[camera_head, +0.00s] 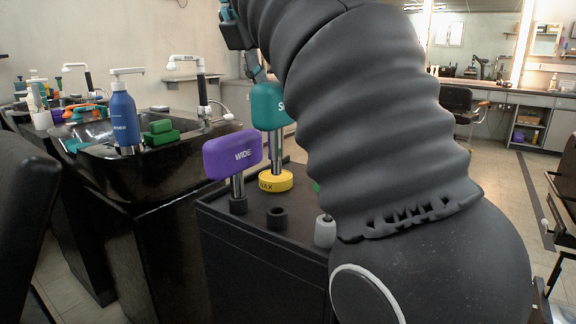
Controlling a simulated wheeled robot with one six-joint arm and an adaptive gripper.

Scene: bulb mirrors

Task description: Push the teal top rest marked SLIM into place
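The teal top rest (268,107) stands upright on a metal post above the black cart top (257,236). Only the "S" of its marking shows; my arm covers its right side. The foot of its post is hidden behind a yellow tin marked WAX (275,182), so I cannot tell how it is seated. My gripper (258,74) shows in part just above and behind the teal rest. I cannot tell whether it touches the rest or whether its fingers are open.
A purple rest marked WIDE (233,154) stands on a post in a black collar at the left. An empty black collar (277,218) sits nearby. A grey cylinder (325,231) stands beside my arm. Black wash basins with a blue bottle (124,118) are at the left.

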